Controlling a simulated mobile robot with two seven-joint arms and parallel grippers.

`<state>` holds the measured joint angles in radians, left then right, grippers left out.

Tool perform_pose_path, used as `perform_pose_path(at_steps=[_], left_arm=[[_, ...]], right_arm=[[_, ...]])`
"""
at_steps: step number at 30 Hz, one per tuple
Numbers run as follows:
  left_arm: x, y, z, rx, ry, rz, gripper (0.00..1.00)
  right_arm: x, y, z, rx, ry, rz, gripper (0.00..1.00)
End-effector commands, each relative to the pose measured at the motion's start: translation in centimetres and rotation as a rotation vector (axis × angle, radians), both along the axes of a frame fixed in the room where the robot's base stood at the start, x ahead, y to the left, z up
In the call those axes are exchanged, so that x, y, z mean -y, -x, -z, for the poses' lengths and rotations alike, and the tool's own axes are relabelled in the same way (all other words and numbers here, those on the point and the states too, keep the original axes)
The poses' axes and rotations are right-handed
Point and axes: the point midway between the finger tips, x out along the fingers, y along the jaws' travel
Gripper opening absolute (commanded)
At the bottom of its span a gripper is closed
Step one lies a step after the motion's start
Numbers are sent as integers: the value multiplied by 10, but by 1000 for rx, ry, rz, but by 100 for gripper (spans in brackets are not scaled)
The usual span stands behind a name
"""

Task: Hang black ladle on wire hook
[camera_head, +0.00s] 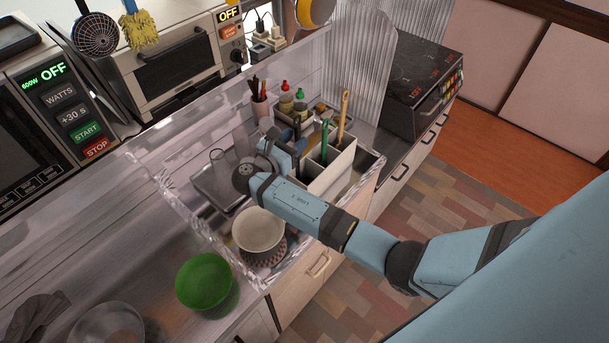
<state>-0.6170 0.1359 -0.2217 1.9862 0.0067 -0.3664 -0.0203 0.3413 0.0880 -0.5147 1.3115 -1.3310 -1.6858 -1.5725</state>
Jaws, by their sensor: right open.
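A black perforated skimmer (97,34), the nearest thing to a black ladle that I can make out, hangs at the top left beside a yellow brush (140,30). What they hang from is above the picture edge, and no wire hook shows clearly. My right gripper (276,143) is open, beyond my right wrist, over the clear-walled dish dryer beside the white utensil holder (332,172). My left gripper is out of view.
A white bowl (259,230) sits below my right forearm, and a green bowl (204,281) stands on the counter. A toaster oven (180,62) and a microwave (30,130) stand behind. Clear ribbed panels (360,50) rise at the back right.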

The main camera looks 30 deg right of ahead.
Motion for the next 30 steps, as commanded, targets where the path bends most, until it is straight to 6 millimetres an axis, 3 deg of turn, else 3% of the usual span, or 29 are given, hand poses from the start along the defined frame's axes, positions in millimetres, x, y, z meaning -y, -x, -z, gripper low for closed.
perform_pose_path(at_steps=[6, 12, 13, 18, 30], left_arm=[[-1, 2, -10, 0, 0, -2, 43], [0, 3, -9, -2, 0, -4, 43], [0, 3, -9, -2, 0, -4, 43], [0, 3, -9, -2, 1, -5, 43], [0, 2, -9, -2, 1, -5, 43]], right_arm=[[30, -10, -2, -1, 3, 1, 42], [31, -10, -1, 0, 1, 0, 42], [31, -10, -1, 0, 1, 0, 39], [31, -10, -1, -1, 1, 0, 0], [31, -10, -3, -1, 1, 0, 0]])
